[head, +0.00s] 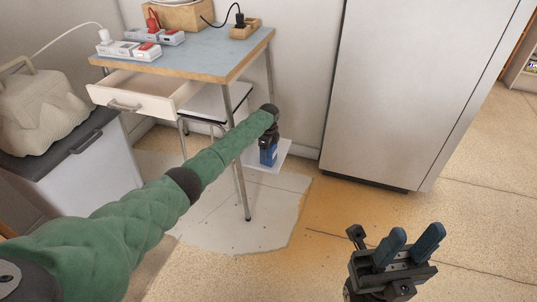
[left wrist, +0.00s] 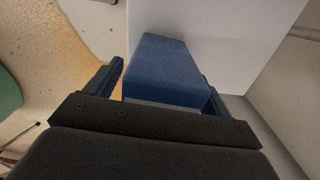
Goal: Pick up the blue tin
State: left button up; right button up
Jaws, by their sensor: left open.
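The blue tin (head: 268,155) stands low beneath the right side of the table, at a white panel. My left gripper (head: 269,139) is just above it and partly covers it. In the left wrist view, the blue tin (left wrist: 168,62) lies between the two open fingers of my left gripper (left wrist: 162,80), with a finger on each side. A gap shows at the left finger; contact on the right side cannot be told. My right gripper (head: 408,248) is open and empty over the floor at the lower right.
The blue-topped table (head: 200,50) has its drawer (head: 140,96) pulled out, and power strips (head: 140,45) on top. A metal leg (head: 240,165) stands near my left forearm. A large grey cabinet (head: 410,90) stands to the right. The floor before it is clear.

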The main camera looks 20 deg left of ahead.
pick_arm(q)
jog(key=c, duration=1.3)
jog(key=shift+r, duration=0.1)
jog(key=shift+c, duration=0.2)
